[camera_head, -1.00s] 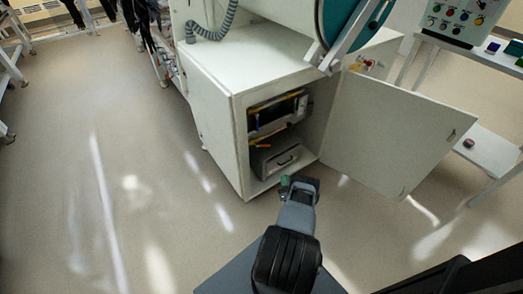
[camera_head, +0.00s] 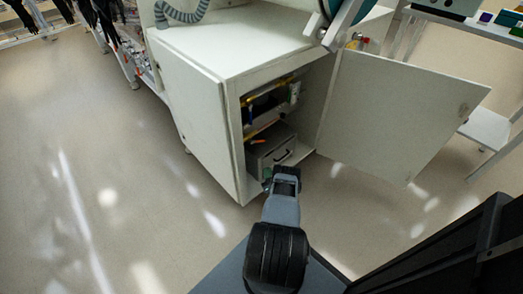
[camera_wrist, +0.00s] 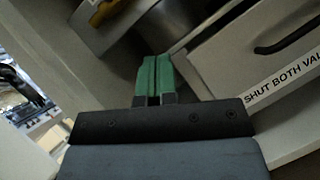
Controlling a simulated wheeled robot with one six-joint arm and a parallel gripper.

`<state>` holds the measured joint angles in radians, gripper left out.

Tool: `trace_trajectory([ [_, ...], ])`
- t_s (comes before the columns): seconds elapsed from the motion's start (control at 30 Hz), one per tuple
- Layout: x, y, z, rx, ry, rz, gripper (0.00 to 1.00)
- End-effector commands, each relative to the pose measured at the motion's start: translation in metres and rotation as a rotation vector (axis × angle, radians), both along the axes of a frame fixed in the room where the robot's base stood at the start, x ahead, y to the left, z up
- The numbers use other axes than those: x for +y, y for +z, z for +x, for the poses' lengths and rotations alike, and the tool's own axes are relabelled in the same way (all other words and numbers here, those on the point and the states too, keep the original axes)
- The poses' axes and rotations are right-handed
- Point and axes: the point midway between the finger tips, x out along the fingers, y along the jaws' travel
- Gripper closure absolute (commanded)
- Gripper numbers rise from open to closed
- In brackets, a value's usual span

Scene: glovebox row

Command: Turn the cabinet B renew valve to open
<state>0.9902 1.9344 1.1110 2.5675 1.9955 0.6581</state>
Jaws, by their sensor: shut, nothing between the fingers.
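An open cabinet (camera_head: 212,125) stands ahead, its lower compartment exposed. Inside, the head view shows a yellow bar (camera_head: 252,98) near the top, a small blue part, and an orange part (camera_head: 262,130) above a grey box with a handle (camera_head: 272,153). I cannot tell which part is the renew valve, and no cabinet letter is readable. My gripper (camera_wrist: 156,77) has green fingers, shut and empty, at the lower front of the opening. In the wrist view, a yellow part (camera_wrist: 106,11) and a metal cylinder (camera_wrist: 172,22) lie ahead of the fingers, apart from them.
The cabinet door (camera_head: 397,112) stands swung open to the right. A white table (camera_head: 485,130) stands far right. The floor (camera_head: 110,190) at left is clear.

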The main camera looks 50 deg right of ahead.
Motion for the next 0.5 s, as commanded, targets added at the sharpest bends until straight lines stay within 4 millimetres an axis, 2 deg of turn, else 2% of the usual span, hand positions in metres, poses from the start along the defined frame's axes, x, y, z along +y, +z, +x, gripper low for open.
trace_trajectory([
  [0.1, -0.005, 0.002, 0.015, -0.001, 0.004, -0.001, 1.00],
  [0.43, -0.012, 0.011, 0.032, -0.001, 0.003, -0.002, 1.00],
  [0.5, -0.016, 0.025, 0.044, -0.003, 0.004, -0.005, 1.00],
])
